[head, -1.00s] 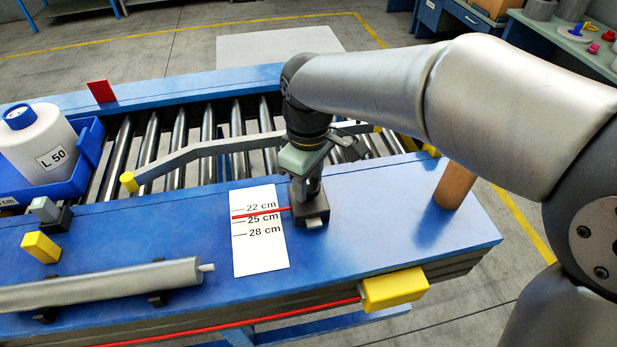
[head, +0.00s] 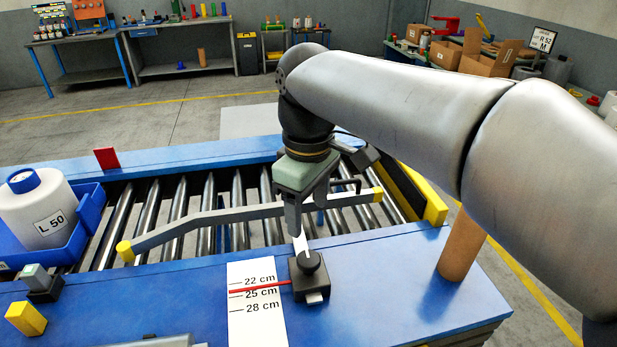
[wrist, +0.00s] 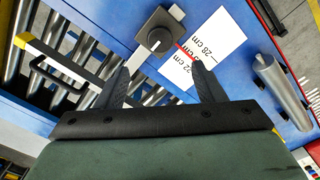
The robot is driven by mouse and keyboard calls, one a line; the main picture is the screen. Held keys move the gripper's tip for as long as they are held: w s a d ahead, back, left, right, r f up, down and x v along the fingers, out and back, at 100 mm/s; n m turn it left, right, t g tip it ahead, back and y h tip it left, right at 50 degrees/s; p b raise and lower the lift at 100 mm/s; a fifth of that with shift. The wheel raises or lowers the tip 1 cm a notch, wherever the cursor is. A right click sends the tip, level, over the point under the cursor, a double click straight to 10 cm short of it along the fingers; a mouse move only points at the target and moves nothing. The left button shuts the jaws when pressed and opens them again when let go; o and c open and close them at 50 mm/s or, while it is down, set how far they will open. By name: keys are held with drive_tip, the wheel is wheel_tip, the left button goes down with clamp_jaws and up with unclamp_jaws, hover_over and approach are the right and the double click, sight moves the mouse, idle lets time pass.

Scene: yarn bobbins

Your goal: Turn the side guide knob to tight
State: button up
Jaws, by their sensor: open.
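The side guide knob (head: 311,263) is a dark round knob on a black block (head: 309,284) at the front table edge. In the wrist view the knob (wrist: 157,39) shows a pale pointer line on its top. The side guide (head: 200,226) is a grey bent bar with yellow ends over the rollers. A red pointer (head: 262,287) runs from the block across a white scale card (head: 257,318), near the 25 cm mark. My gripper (head: 306,228) is open and empty, behind and above the knob. In the wrist view my gripper's fingers (wrist: 160,75) stand apart, with the knob beyond their tips.
A blue tray (head: 88,222) with a white bobbin (head: 40,208) labelled L 50 sits at the left on the rollers. A brown cylinder (head: 461,248) stands right of the knob. A yellow block (head: 26,318) and a grey-topped block (head: 37,278) lie at front left.

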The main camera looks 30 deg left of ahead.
wheel_tip(320, 180, up, 6)
idle(0.6)
drive_tip(key=w+d+f+m, duration=0.2)
drive_tip(key=d+f+m, duration=0.35)
drive_tip(key=d, duration=0.55)
drive_tip(key=w+d+f+m, duration=0.1)
drive_tip(key=d+f+m, duration=0.4)
drive_tip(key=d, duration=0.7)
drive_tip(key=s+d+f+m, duration=0.7)
drive_tip(key=s+d+f, duration=0.2)
drive_tip(key=d+f, duration=0.2)
drive_tip(key=shift+d+f+t, duration=0.2)
drive_tip(key=shift+d+t, duration=0.2)
drive_tip(key=shift+d, duration=0.75)
drive_tip(key=shift+s, duration=0.1)
